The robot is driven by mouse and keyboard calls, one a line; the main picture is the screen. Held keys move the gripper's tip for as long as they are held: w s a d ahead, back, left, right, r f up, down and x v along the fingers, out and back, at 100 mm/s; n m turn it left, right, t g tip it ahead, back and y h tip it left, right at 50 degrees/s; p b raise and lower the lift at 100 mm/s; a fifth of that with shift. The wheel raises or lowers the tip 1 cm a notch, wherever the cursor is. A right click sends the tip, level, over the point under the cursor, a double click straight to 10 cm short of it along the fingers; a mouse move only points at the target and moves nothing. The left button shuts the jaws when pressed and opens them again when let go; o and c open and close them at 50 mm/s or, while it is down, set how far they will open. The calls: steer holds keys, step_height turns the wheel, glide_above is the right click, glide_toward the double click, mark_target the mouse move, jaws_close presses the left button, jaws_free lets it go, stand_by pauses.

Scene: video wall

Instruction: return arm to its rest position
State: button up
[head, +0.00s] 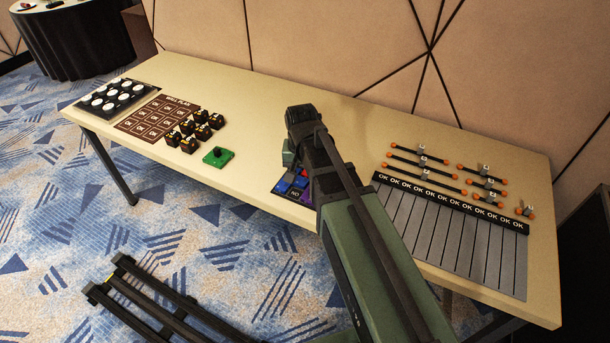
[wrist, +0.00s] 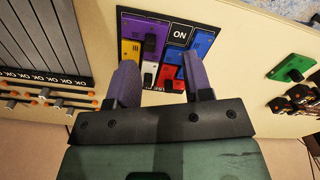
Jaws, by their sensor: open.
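My gripper (wrist: 163,80) is open in the wrist view, its two purple-grey fingers apart, with nothing held between them. It points down over a dark panel (wrist: 124,22) with yellow, blue, red, white and purple pieces. I cannot tell the exact gap between the fingertips and the panel. In the head view my arm reaches from the lower right over the table (head: 255,95) and bends down at its end. It hides the fingers and much of the coloured panel (head: 280,187) there.
A green block with a dark knob (head: 217,157) and several black-and-yellow blocks (head: 188,142) lie left of my arm. A grey slotted board (head: 480,250) and several orange-tipped rods (head: 425,173) lie right. The table's back middle is clear; a wall (head: 345,45) stands behind.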

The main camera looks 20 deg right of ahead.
steer(key=s+r+n+p, duration=0.2)
steer(key=s+n, duration=0.2)
steer(key=s, duration=0.7)
steer(key=shift+s+r, duration=0.15)
steer(key=shift+r, duration=0.05)
